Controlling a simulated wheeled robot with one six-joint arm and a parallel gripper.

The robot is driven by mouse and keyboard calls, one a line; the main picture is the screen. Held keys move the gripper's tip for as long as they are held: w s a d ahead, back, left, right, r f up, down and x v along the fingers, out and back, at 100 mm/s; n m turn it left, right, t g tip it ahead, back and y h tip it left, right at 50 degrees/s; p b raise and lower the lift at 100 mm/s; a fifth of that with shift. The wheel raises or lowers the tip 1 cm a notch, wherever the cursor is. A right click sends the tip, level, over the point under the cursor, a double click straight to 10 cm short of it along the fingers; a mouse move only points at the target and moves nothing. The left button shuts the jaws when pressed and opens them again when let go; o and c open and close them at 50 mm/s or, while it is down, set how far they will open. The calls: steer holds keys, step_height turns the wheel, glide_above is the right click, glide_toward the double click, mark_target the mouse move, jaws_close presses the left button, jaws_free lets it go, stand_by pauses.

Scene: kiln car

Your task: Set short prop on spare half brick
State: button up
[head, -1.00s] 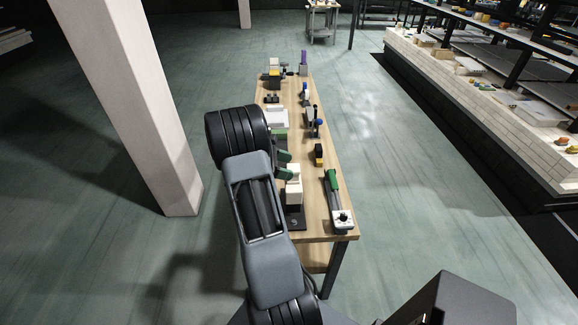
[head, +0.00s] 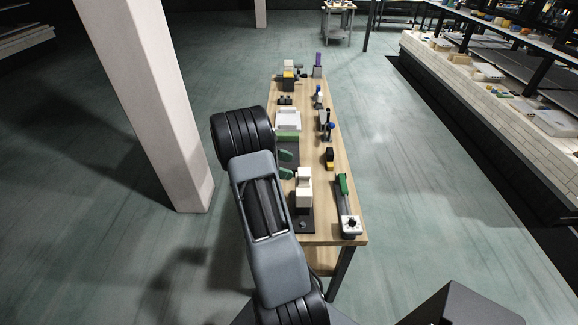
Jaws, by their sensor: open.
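On the near part of the wooden bench, a white block-like piece (head: 304,175) stands above a wider pale block (head: 303,197), with a dark plate (head: 301,225) beneath. They could be the short prop and the spare half brick, but at this size I cannot tell for sure. My own arm hides part of the bench's left side.
The narrow bench (head: 322,215) also carries a green-handled tool (head: 344,200) at right, a yellow-black item (head: 329,158), a white tray (head: 288,119) and blue-topped tools (head: 326,125). A pale pillar (head: 150,110) stands left. The floor right of the bench is clear.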

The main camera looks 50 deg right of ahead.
steer(key=shift+w+a+r, duration=0.1)
steer(key=shift+w+a, duration=0.1)
steer(key=shift+w, duration=0.1)
stand_by(0.4)
steer(key=b+v, duration=0.3)
steer(key=v, duration=1)
steer(key=shift+w+a, duration=0.2)
steer(key=shift+w, duration=0.05)
